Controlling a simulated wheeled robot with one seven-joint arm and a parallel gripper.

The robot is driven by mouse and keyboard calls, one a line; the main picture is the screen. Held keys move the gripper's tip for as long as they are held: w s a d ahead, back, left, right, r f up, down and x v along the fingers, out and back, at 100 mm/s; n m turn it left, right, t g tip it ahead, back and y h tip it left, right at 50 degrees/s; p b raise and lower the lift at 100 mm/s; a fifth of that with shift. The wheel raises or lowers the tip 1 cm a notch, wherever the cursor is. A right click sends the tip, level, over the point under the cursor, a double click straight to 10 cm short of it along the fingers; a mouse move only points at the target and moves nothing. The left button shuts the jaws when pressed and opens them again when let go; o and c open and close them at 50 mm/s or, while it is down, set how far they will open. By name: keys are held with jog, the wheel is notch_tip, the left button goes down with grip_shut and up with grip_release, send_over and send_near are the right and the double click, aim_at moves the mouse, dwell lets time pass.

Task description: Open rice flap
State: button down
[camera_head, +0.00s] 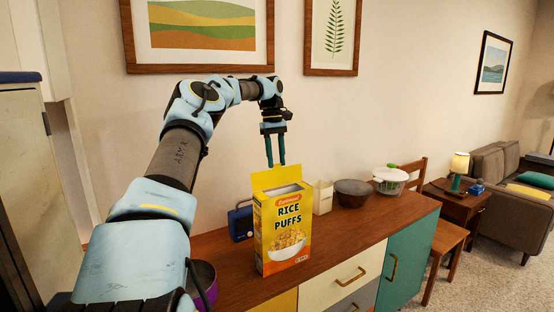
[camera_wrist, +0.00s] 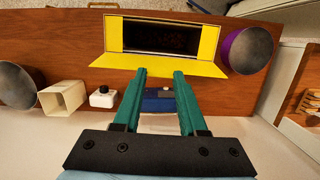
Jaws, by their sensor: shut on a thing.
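The yellow Rice Puffs box (camera_head: 285,228) stands upright on the wooden cabinet top. Its top is open, and the dark inside (camera_wrist: 160,38) shows in the wrist view. Its yellow rice flap (camera_head: 275,179) stands up along the back edge; in the wrist view the flap (camera_wrist: 158,65) is the wide strip on the wall side of the opening. My gripper (camera_head: 275,164) points down at the flap's top edge. Its green fingertips (camera_wrist: 159,74) overlap that edge and are shut on the flap, with a gap showing between them. The exact contact is hard to see.
A blue radio-like object (camera_head: 241,222) stands behind the box at left, and a purple bowl (camera_head: 203,272) is nearer me. The wall is close behind.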

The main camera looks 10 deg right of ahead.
jog(key=shift+c, duration=2.2)
grip_release()
jog(key=shift+f, duration=0.1)
notch_tip(320, 180, up, 7)
jog(key=w, duration=0.1)
jog(key=shift+w+a, duration=0.15)
jog(key=shift+a, duration=0.1)
jog(key=shift+r, duration=0.2)
